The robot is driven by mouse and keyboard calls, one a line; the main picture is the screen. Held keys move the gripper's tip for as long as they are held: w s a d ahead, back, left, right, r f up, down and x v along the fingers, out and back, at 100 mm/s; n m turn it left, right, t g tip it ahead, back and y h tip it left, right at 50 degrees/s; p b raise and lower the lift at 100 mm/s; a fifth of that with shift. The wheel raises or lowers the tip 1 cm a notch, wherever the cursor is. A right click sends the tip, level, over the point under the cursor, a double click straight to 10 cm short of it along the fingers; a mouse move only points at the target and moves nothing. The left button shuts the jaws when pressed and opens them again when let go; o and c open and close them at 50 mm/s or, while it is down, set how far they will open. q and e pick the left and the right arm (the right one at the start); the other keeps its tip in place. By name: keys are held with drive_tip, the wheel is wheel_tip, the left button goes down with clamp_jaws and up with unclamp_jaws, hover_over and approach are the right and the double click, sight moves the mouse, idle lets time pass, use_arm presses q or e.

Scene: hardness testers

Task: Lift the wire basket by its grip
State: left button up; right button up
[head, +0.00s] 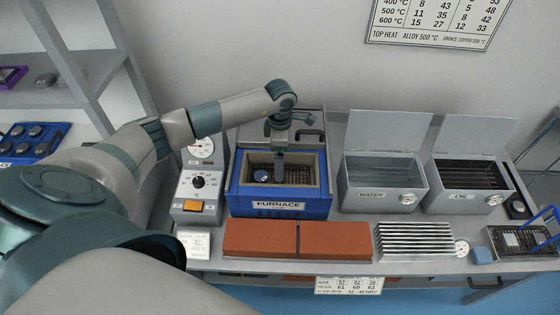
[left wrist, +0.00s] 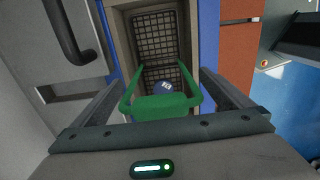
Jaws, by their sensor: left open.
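The wire basket (left wrist: 155,38) sits inside the blue furnace (head: 279,205), its dark mesh showing in both views. Its green grip (left wrist: 160,108) rises towards the camera in the left wrist view, with an arm on each side. My left gripper (head: 280,178) points down into the furnace opening. In the left wrist view its open fingers (left wrist: 158,92) stand on either side of the grip, with gaps; I cannot tell whether they touch it. A small blue labelled piece (head: 261,175) lies in the basket. The gripper hides part of the basket in the head view.
A control box with a gauge (head: 196,182) stands left of the furnace. WATER (head: 371,196) and OIL (head: 459,197) tanks stand open to the right. Red bricks (head: 262,239) and a ribbed metal rack (head: 415,240) line the front. A blue-handled tray (head: 512,255) is far right.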

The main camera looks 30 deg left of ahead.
idle(0.4)
use_arm(q)
drive_tip(key=c, duration=2.1)
drive_tip(key=shift+o, duration=0.2)
drive_tip(key=shift+w+r, duration=0.1)
drive_tip(key=shift+r, duration=0.05)
wheel_tip(320, 180, up, 8)
drive_tip(key=b, duration=0.3)
drive_tip(key=shift+r+b, duration=0.25)
drive_tip(key=shift+b, duration=0.1)
drive_tip(key=shift+r, duration=0.65)
